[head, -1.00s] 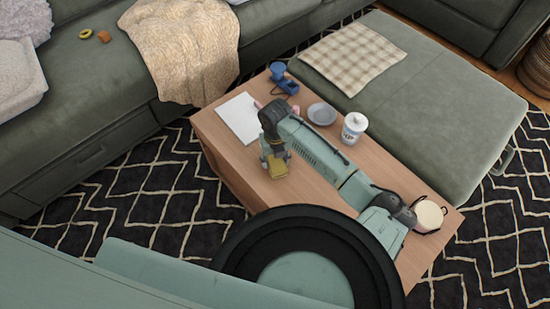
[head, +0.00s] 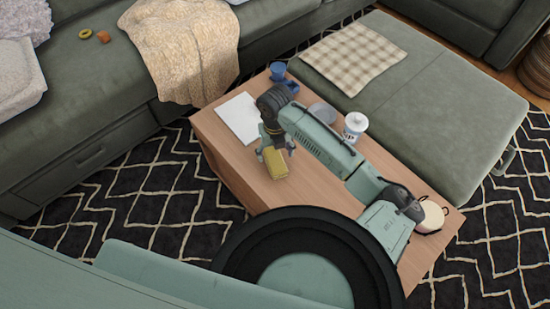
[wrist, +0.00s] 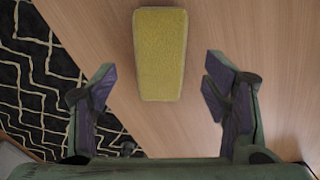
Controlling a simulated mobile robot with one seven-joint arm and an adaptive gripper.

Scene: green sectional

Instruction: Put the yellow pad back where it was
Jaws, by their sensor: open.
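The yellow pad (head: 275,164) is a small block on the wooden table, near its left front edge. In the wrist view the yellow pad (wrist: 160,52) lies ahead of the fingertips, roughly centred between the two fingers. My gripper (head: 274,147) is right behind the pad in the head view and partly hides the table around it. In the wrist view my gripper (wrist: 163,88) has its fingers spread wide, with nothing between them. The pad appears to rest on the wood; whether a finger touches it is not clear.
On the wooden table (head: 310,187) are a white sheet (head: 239,117), a blue object (head: 279,72), a grey dish (head: 322,113), a lidded white cup (head: 355,126) and a cream round container (head: 431,216). A patterned rug (head: 150,190) lies beyond the table's left edge.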

